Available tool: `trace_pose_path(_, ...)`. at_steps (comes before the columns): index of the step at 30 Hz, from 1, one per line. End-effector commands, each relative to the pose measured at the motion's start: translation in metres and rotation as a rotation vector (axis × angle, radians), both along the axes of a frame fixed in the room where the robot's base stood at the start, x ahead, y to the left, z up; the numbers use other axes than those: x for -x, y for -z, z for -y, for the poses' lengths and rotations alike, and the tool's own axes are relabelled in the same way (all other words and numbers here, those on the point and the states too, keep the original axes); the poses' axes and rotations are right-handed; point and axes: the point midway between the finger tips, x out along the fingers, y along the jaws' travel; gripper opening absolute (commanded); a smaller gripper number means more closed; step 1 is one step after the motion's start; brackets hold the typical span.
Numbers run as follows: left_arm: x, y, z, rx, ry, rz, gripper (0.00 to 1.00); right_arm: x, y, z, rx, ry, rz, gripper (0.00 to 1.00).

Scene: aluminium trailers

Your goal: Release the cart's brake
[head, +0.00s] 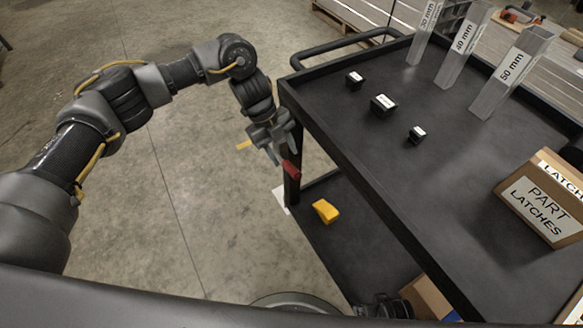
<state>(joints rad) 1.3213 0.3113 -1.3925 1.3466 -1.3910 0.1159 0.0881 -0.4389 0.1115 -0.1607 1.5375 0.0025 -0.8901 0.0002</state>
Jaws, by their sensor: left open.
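The dark cart (345,150) stands to the right, with a push handle at its far left end. A small red lever (291,170), which looks like the brake lever, is at the cart's near left corner post. My left gripper (280,152) is open, pointing down just outside that post. Its fingertips are close to the red lever; I cannot tell whether they touch. The gripper partly hides the post and possibly part of the lever. My right gripper is not clearly seen.
The cart's top holds several small black blocks (384,105), upright clear labelled holders (510,70) and a "PART LATCHES" box (545,198). A yellow object (325,211) lies on the lower shelf. The concrete floor left of the cart is clear.

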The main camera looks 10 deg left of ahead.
Motion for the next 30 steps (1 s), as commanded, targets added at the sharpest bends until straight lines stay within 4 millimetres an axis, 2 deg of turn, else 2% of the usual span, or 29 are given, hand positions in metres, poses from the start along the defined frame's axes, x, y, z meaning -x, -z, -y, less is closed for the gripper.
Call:
trace_pose_path(3, 0.005, 0.022, 0.009, 0.000, -0.001, -0.003, 0.44, 0.000, 0.000, 0.000, 0.000, 0.000, 0.001, 1.00)
trace_pose_path(10, 0.011, 0.052, 0.021, 0.001, -0.004, -0.002, 0.44, -0.001, -0.001, 0.000, 0.000, 0.000, 0.002, 1.00)
trace_pose_path(15, 0.013, 0.062, 0.024, 0.000, -0.003, -0.001, 0.44, -0.002, -0.001, 0.000, -0.001, 0.001, 0.002, 1.00)
trace_pose_path(23, 0.013, 0.063, 0.024, 0.001, -0.004, 0.000, 0.44, -0.003, -0.003, -0.001, -0.001, 0.001, 0.006, 1.00)
trace_pose_path(24, 0.013, 0.063, 0.024, 0.001, -0.004, 0.000, 0.42, -0.004, -0.003, -0.001, -0.001, 0.001, 0.006, 1.00)
trace_pose_path(30, 0.013, 0.063, 0.024, 0.001, -0.004, 0.000, 0.16, -0.004, -0.003, -0.001, -0.001, 0.001, 0.006, 1.00)
